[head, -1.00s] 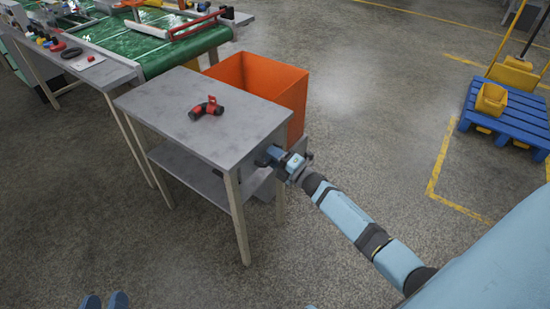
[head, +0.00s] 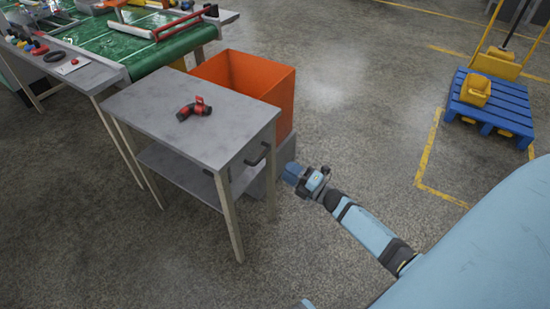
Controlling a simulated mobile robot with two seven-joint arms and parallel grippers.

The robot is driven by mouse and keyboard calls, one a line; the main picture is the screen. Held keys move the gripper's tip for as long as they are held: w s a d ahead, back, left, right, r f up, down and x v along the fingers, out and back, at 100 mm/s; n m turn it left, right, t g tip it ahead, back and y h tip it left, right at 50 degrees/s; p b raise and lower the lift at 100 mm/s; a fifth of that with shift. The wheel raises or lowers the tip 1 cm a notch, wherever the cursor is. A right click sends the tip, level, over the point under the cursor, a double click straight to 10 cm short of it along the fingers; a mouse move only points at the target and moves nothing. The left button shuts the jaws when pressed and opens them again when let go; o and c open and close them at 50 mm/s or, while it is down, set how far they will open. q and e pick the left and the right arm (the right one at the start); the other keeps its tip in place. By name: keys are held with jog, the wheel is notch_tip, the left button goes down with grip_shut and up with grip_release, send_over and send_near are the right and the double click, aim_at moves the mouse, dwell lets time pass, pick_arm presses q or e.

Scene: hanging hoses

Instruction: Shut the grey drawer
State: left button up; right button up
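The grey drawer (head: 246,166) is in the right end of a grey table, just under the tabletop. Its front looks flush with the table frame, though any small gap is too fine to tell. A dark bar handle (head: 258,155) sits on that front. My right gripper (head: 288,172) is to the right of the drawer front, apart from the handle, with its tip pointing left. Its fingers are small and I cannot tell if they are open. My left gripper is not in view.
A red and black hose piece (head: 194,109) lies on the tabletop (head: 160,100). An orange bin (head: 265,82) stands behind the table. A green conveyor (head: 150,45) is at upper left, a blue pallet (head: 488,105) at right. The floor in front is clear.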

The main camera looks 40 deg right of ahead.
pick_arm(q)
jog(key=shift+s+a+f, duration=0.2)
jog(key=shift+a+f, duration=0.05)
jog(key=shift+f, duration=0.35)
pick_arm(e)
jog(key=v, duration=0.3)
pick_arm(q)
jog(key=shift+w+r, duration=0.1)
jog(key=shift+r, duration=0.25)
